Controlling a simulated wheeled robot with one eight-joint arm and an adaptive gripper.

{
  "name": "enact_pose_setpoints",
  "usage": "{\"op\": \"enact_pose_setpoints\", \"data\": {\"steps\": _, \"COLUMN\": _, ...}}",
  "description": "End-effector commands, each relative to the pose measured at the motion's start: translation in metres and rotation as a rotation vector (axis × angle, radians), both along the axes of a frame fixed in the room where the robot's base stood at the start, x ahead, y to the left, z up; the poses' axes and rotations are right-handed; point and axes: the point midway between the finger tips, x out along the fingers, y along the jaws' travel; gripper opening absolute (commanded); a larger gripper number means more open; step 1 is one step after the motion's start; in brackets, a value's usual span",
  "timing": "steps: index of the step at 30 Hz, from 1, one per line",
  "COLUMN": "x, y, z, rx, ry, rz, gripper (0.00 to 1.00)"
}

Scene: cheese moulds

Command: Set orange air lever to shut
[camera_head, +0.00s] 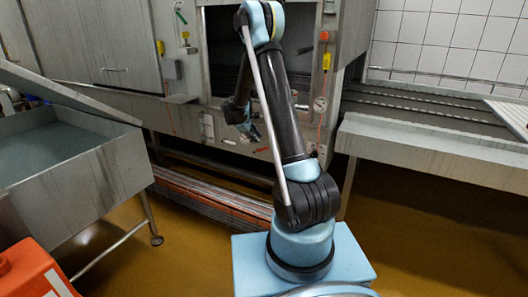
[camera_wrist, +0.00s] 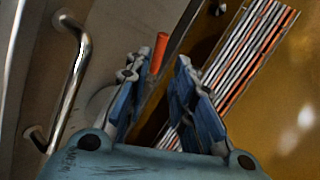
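An orange lever (camera_wrist: 159,52) shows in the wrist view as a short stick, beyond and between the fingertips of my gripper (camera_wrist: 155,75). My gripper is open, with its two blue fingers spread apart. I see nothing held between them. Whether a finger touches the lever I cannot tell. In the head view my gripper (camera_head: 253,133) is small and dark, in front of the lower part of the steel machine (camera_head: 215,75).
A bent metal handle (camera_wrist: 76,75) is left of my gripper in the wrist view. Striped rods (camera_head: 205,195) lie low before the machine. A steel basin (camera_head: 65,150) stands left, a metal bench (camera_head: 430,150) right. An orange object (camera_head: 25,275) is at the lower left.

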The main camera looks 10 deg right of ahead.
Motion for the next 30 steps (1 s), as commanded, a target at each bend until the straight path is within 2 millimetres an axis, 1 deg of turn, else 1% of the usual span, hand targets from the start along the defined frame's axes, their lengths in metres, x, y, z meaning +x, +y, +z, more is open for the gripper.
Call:
{"op": "enact_pose_setpoints", "data": {"steps": 1, "x": 0.003, "y": -0.006, "z": -0.008, "rx": 0.000, "ry": 0.000, "rz": -0.002, "gripper": 0.23}}
{"op": "enact_pose_setpoints", "data": {"steps": 9, "x": 0.017, "y": -0.031, "z": -0.046, "rx": 0.000, "ry": 0.000, "rz": -0.004, "gripper": 0.23}}
{"op": "enact_pose_setpoints", "data": {"steps": 18, "x": 0.031, "y": -0.053, "z": -0.081, "rx": 0.001, "ry": 0.000, "rz": -0.003, "gripper": 0.23}}
{"op": "enact_pose_setpoints", "data": {"steps": 24, "x": 0.035, "y": -0.060, "z": -0.094, "rx": 0.001, "ry": 0.000, "rz": -0.003, "gripper": 0.23}}
{"op": "enact_pose_setpoints", "data": {"steps": 30, "x": 0.036, "y": -0.062, "z": -0.097, "rx": 0.001, "ry": 0.000, "rz": -0.003, "gripper": 0.23}}
